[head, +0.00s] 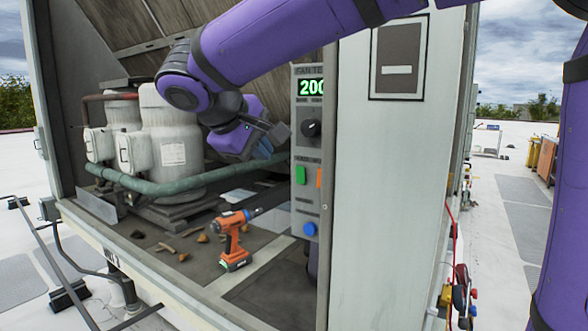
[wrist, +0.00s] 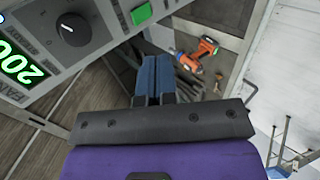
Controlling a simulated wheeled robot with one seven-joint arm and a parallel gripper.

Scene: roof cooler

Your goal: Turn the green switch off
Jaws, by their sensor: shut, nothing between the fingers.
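The green switch (head: 300,174) sits on the grey control panel (head: 306,205), below the black knob and left of an orange switch. It also shows at the top of the wrist view (wrist: 141,13). My gripper (head: 284,133) is left of the panel, near the knob's height and a little above the green switch. In the wrist view its two blue-grey fingers (wrist: 153,72) are together with nothing between them. They appear apart from the green switch. I cannot tell the switch's on or off position.
The panel carries a green "200" display (head: 311,88), a black knob (head: 311,128), an orange switch (head: 319,177) and a blue button (head: 310,229). An orange drill (head: 233,240) stands on the cooler floor below. White tanks (head: 172,140) and a green pipe (head: 150,187) are at left.

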